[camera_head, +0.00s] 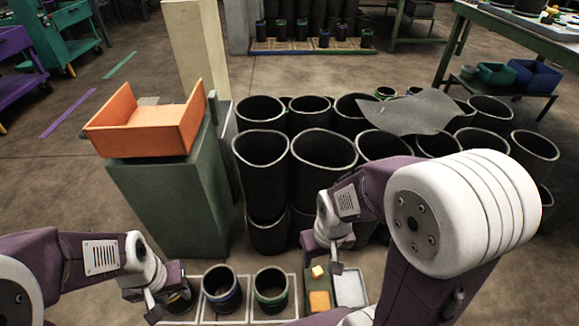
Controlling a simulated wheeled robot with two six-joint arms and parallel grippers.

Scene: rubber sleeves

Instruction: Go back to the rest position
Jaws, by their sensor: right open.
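My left gripper (153,304) is low at the bottom left, beside a dark rubber sleeve (180,299). The arm partly hides that sleeve, and I cannot tell whether the fingers touch it or how far apart they are. Two more dark sleeves stand upright on white-bordered squares to its right: one with a blue band (222,291) and one with a green band (270,290). My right gripper (335,262) is open above a small tray area, and nothing shows between its fingers.
A green tray (319,284) holds yellow and orange pieces, beside a pale grey tray (350,288). Large black sleeves (263,160) are stacked behind, with a grey sheet (412,112) over some. An orange bin (150,128) sits on a green cabinet (170,200) at left. Open floor lies beyond.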

